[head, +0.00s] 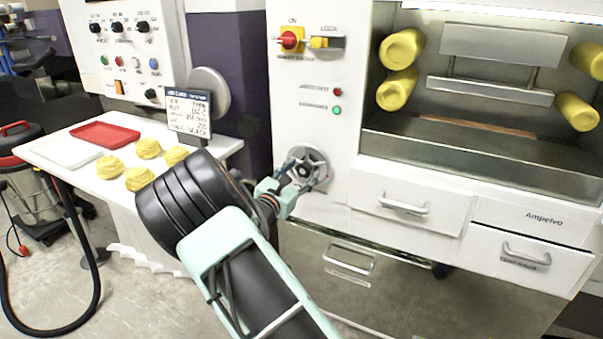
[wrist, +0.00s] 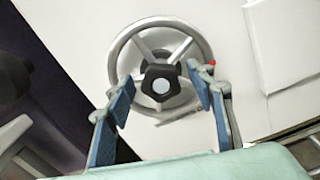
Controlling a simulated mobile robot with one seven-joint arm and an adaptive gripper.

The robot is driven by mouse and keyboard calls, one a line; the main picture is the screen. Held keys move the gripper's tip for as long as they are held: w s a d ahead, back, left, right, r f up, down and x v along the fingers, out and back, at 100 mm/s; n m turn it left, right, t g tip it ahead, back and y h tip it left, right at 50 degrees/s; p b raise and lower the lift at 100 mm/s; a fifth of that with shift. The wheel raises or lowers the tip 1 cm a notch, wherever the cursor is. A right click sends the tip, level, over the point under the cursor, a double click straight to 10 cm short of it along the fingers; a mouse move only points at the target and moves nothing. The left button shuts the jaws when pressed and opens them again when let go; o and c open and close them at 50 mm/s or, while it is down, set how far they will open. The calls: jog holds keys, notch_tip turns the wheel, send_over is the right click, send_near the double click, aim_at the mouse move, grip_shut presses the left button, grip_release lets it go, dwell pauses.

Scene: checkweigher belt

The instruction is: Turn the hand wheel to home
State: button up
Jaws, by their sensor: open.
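The hand wheel (head: 309,160) is a grey metal ring with spokes on the white machine front, just left of the drawers. In the wrist view the hand wheel (wrist: 120,49) shows a dark lobed hub with a pale centre. A small red mark sits at the right of its rim. My gripper (head: 300,178) is in front of the wheel. In the wrist view my gripper (wrist: 160,95) is open, with one blue-padded finger at the lower left of the rim and one at the right, near the red mark. Whether the fingers touch the rim I cannot tell.
A red and yellow switch (head: 290,39) and indicator lamps are above the wheel. Drawers with handles (head: 404,204) are to the right, and a lower panel handle (head: 349,258) is below. A table with yellow lumps (head: 148,148) and a red tray (head: 104,134) is at left.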

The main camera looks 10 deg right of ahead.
grip_shut()
dwell(0.4)
jog(key=shift+r+n+p, duration=0.1)
jog(key=shift+n+p, duration=0.2)
jog(key=shift+p, duration=0.15)
jog(key=n+p, duration=0.2)
jog(key=p, duration=0.1)
jog(key=shift+r+n, duration=0.2)
jog(key=shift+n, duration=0.1)
jog(key=n+p, duration=0.6)
jog(key=shift+w+a+f, duration=0.1)
jog(key=shift+a+f, duration=0.05)
jog(key=n+p, duration=0.3)
jog(key=n, duration=0.2)
jog(key=shift+f+n+p, duration=0.1)
jog(key=shift+n+p, duration=0.3)
jog(key=n, duration=0.1)
jog(key=n+p, duration=0.1)
jog(key=n, duration=0.1)
jog(key=n+p, duration=0.1)
jog(key=n, duration=0.1)
jog(key=shift+f, duration=0.25)
jog(key=shift+n, duration=0.3)
